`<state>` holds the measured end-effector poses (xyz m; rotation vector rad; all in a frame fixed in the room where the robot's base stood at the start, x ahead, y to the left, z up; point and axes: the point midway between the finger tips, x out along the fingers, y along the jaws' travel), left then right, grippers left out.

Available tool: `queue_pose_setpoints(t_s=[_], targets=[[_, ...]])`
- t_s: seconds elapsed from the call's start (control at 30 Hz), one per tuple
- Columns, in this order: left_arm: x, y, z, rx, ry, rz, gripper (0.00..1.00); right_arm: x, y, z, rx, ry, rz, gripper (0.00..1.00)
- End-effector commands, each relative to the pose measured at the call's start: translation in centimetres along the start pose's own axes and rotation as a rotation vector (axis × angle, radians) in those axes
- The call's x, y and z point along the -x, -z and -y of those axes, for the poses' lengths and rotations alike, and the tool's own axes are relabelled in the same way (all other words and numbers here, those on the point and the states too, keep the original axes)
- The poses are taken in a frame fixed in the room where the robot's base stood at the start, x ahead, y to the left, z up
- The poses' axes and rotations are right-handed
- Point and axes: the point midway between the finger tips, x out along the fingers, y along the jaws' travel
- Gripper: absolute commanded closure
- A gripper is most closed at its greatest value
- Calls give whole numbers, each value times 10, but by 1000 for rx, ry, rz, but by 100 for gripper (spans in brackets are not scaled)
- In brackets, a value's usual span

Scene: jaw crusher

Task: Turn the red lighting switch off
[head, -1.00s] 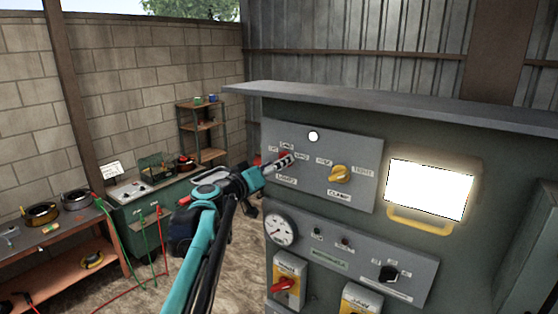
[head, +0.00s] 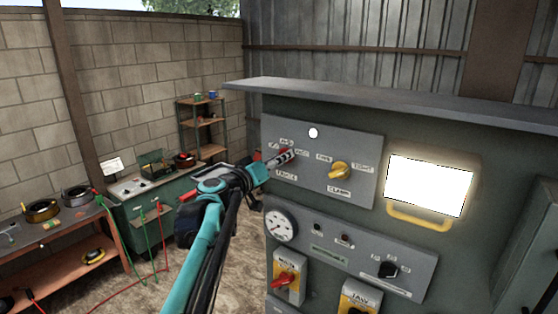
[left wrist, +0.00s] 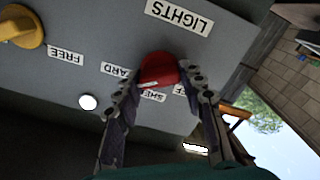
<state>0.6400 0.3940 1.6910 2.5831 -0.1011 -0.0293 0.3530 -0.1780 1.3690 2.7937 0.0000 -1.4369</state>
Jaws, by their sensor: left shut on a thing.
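The red lighting switch (left wrist: 158,70) is a rounded red knob on the grey panel. In the left wrist view it sits between labels reading LIGHTS, YARD and SHED, with another label partly covered by a finger. A pale mark shows on its lower edge, but its exact setting is hard to read. My left gripper (left wrist: 160,88) is shut on the knob, one finger on each side. In the head view the left gripper (head: 286,157) reaches the upper left of the panel and covers most of the switch. My right gripper is not in view.
A yellow CLAMP knob (head: 340,171) is right of the switch, with a small white round lamp (head: 313,133) above. A bright lit panel (head: 430,186) with a yellow handle (head: 419,218) stands farther right. A gauge (head: 280,226) and lower controls sit below. A workbench (head: 62,252) is at left.

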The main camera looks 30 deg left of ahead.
Motion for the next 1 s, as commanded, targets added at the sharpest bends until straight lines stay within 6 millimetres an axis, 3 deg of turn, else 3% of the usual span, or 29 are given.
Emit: queue_pose_setpoints(t_s=[0.27,1.0], targets=[[0,0,1,159,1,0,90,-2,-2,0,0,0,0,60],[0,-1,2,854,1,-1,90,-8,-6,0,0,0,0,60]])
